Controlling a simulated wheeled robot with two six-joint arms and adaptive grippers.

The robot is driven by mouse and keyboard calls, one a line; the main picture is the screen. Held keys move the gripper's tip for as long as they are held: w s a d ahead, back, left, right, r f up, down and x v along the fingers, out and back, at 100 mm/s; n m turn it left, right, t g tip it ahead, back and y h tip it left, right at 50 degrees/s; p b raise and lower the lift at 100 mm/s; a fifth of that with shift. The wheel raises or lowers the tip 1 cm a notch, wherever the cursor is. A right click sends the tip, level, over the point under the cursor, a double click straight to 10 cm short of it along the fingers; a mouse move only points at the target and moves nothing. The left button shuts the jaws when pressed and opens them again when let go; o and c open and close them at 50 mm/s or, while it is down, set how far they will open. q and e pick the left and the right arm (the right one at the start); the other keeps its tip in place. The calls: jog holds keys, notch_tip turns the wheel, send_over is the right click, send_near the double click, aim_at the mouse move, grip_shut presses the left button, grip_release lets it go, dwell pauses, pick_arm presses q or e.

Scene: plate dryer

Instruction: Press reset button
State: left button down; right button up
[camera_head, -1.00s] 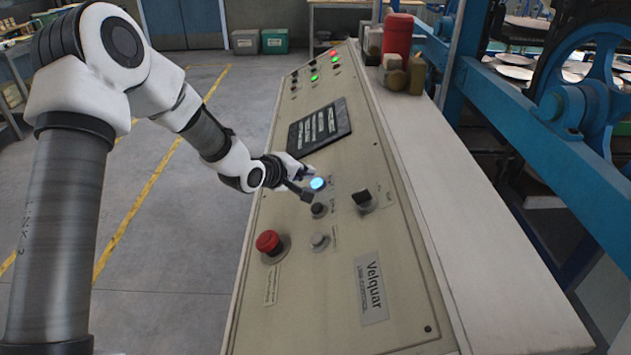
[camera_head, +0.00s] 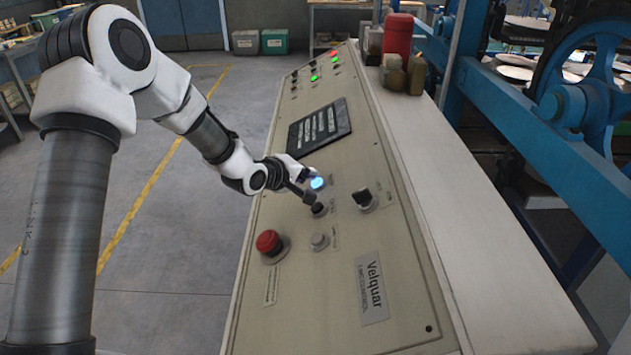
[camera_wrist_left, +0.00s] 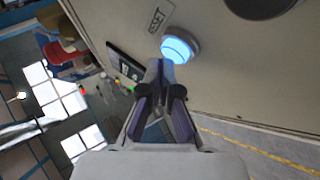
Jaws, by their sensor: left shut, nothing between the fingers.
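A round blue-lit button (camera_head: 317,183) sits on the sloped beige control panel (camera_head: 300,310). My right gripper is not in view.
A red mushroom button (camera_head: 268,241), a grey button (camera_head: 319,240) and a black rotary switch (camera_head: 363,197) are nearby on the panel. A dark screen (camera_head: 320,127) lies further up. A red canister (camera_head: 398,35) stands on the side ledge. Blue machinery (camera_head: 590,95) is at right.

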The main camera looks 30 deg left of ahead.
pick_arm(q)
jog(key=shift+w+d+f+b, duration=0.1)
jog(key=shift+d+f+b, duration=0.1)
jog(key=shift+f+b, duration=0.15)
dwell(0.5)
jog(key=shift+r, duration=0.1)
jog(key=shift+a+r+p, duration=0.2)
jog(key=shift+r+p, duration=0.3)
jog(key=shift+p, duration=0.25)
jog(key=shift+s+a+r, duration=0.15)
jog(key=shift+s, duration=0.1)
jog(key=shift+a+r+p, duration=0.2)
jog(key=shift+r+p, duration=0.35)
jog(key=shift+p, duration=0.15)
jog(key=a+r+p, duration=0.1)
jog(key=s+a+r+p, duration=0.1)
jog(key=r+p, duration=0.1)
jog(key=shift+r, duration=0.1)
